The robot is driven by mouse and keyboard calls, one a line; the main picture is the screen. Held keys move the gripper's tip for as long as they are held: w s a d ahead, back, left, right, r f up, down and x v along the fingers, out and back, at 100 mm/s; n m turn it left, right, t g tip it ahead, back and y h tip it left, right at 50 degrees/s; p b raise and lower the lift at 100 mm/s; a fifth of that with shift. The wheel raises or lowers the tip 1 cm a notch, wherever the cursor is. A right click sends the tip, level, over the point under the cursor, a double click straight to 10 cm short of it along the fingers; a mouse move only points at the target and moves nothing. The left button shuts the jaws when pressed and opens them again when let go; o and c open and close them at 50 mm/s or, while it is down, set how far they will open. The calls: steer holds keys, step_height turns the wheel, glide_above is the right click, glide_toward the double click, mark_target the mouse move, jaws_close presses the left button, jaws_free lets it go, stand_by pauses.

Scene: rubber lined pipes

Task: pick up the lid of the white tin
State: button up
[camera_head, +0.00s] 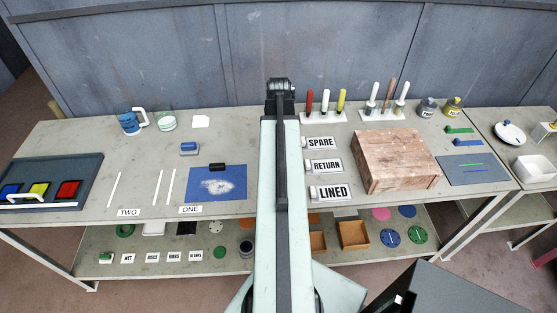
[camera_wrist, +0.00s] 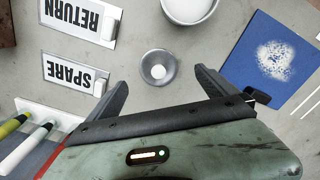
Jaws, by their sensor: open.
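In the wrist view, a small round grey piece with a pale round centre (camera_wrist: 158,67), which looks like the lid, lies on the table. A round white tin (camera_wrist: 190,8) is cut off by the top edge of that view, with a pale grey inside showing. My gripper (camera_wrist: 161,76) is open, one finger on each side of the small round piece in the picture. I see no contact, and the height above it is unclear. In the head view my arm hides both the tin and the round piece.
Signs reading SPARE (camera_wrist: 75,73) and RETURN (camera_wrist: 80,18) lie left of the fingers. A blue mat (camera_wrist: 272,60) with white powder lies to the right. Coloured-handled tools (camera_head: 325,115) stand in a rack behind. A wooden box (camera_head: 395,158) stands further right.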

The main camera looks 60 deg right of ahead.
steer(key=f+b, duration=0.6)
steer(key=f, duration=0.1)
steer(key=shift+d, duration=0.2)
steer(key=shift+r, duration=0.15)
steer(key=c, duration=1.4)
